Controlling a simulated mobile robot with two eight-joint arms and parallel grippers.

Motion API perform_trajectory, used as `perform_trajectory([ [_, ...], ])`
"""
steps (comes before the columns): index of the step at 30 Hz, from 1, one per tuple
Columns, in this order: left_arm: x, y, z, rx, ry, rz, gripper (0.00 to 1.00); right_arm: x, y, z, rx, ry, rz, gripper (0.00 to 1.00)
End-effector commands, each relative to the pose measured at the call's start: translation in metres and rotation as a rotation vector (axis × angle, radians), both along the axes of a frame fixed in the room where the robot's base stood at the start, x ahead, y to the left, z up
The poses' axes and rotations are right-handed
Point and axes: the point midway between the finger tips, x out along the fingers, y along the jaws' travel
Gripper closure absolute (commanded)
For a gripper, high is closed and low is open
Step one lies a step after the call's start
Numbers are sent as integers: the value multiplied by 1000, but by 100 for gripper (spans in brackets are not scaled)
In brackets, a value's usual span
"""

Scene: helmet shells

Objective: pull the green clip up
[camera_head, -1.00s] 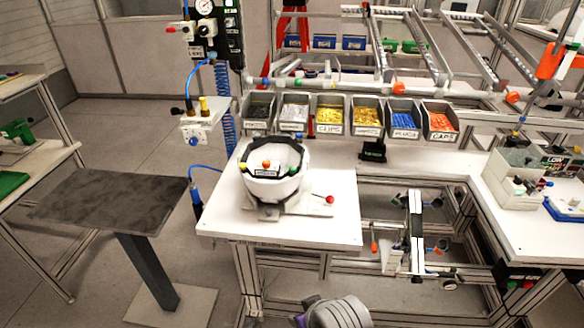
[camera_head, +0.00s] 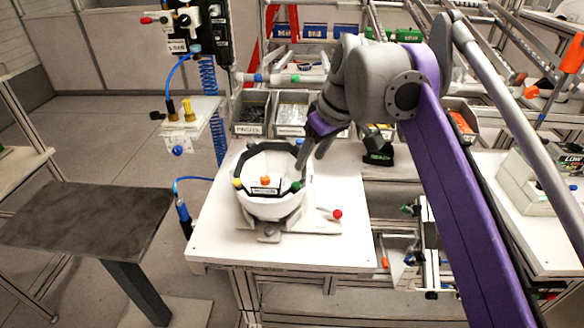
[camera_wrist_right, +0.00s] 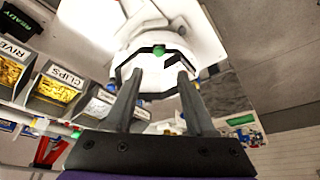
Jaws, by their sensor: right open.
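The white helmet shell (camera_head: 268,207) sits upright in a fixture on the white table, with a dark band around its rim. The green clip (camera_head: 296,186) is on the shell's right front side. In the right wrist view the green clip (camera_wrist_right: 159,50) shows on the dark band, ahead of and between the fingertips. My right gripper (camera_head: 309,158) comes down from the upper right, just above and behind the clip. Its two fingers (camera_wrist_right: 159,75) are apart with nothing held between them. My left gripper is in neither view.
A red ball knob (camera_head: 337,214) stands right of the fixture. Grey part bins (camera_head: 250,113) line the table's back. The table's front left is clear.

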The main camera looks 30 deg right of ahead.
Motion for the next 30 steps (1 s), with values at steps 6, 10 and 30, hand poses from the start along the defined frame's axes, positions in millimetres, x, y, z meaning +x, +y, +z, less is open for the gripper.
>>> perform_trajectory([
  [6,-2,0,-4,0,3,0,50,6,-3,-5,2,1,13,45],
  [10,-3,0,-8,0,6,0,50,15,-1,-26,1,1,15,45],
  [30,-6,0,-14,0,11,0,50,42,6,-93,2,0,11,45],
])
